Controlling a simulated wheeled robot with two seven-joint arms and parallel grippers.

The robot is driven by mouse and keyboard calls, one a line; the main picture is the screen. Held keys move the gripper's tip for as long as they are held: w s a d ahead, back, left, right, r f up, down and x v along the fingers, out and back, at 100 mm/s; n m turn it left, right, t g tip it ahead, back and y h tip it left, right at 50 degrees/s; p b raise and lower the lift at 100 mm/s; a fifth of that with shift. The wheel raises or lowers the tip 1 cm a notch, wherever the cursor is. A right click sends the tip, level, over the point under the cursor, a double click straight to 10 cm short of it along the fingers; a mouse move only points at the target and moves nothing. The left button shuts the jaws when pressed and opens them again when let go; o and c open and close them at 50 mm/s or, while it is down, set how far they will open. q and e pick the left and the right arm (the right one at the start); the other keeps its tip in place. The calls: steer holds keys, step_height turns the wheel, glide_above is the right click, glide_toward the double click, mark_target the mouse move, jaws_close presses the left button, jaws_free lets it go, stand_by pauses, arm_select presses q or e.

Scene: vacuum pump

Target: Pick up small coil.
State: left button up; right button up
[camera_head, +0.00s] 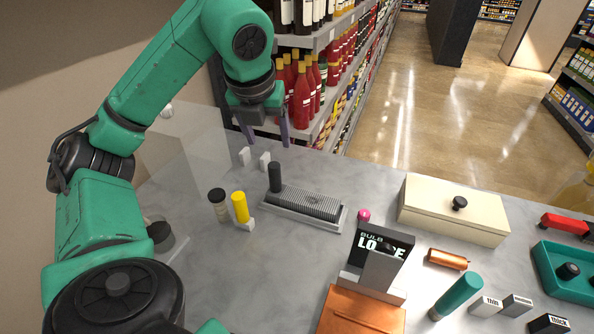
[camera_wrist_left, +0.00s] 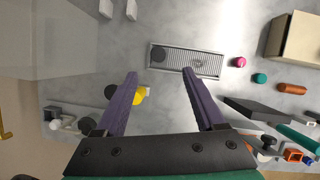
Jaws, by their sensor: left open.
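A short copper-coloured cylinder (camera_head: 447,259) lies on its side on the grey table, right of the black sign; it looks like the small coil, but I cannot be sure. It also shows as an orange cylinder near the right edge of the left wrist view (camera_wrist_left: 291,88). My left gripper (camera_head: 266,138) hangs over the table's back left, fingers spread and empty, far left of the cylinder. My right gripper is not in view.
The ribbed grey tray (camera_head: 310,203) stands mid-table with a dark upright cylinder at its left end. Around the copper cylinder are the black sign (camera_head: 384,247), a cream lidded box (camera_head: 455,215), a teal cylinder (camera_head: 457,295) and a teal tray (camera_head: 546,272). A pink ball (camera_head: 363,215) lies between.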

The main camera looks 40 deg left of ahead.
mark_target(273, 168)
arm_select(q)
steer(key=b+x, duration=0.1)
steer(key=x, duration=0.1)
steer(key=b+x, duration=0.2)
steer(key=s+b+x, duration=0.1)
steer(key=b, duration=0.1)
steer(key=shift+w+d+f, duration=0.15)
steer(key=shift+d+f, duration=0.15)
steer(key=shift+f, duration=0.35)
steer(key=x, duration=0.6)
steer(key=shift+a+f+b, duration=0.35)
steer(key=shift+b, duration=0.05)
steer(key=shift+w+f, duration=0.1)
steer(key=shift+f, duration=0.2)
steer(key=shift+w+a+f, duration=0.1)
steer(key=shift+w+a, duration=0.05)
jaws_close()
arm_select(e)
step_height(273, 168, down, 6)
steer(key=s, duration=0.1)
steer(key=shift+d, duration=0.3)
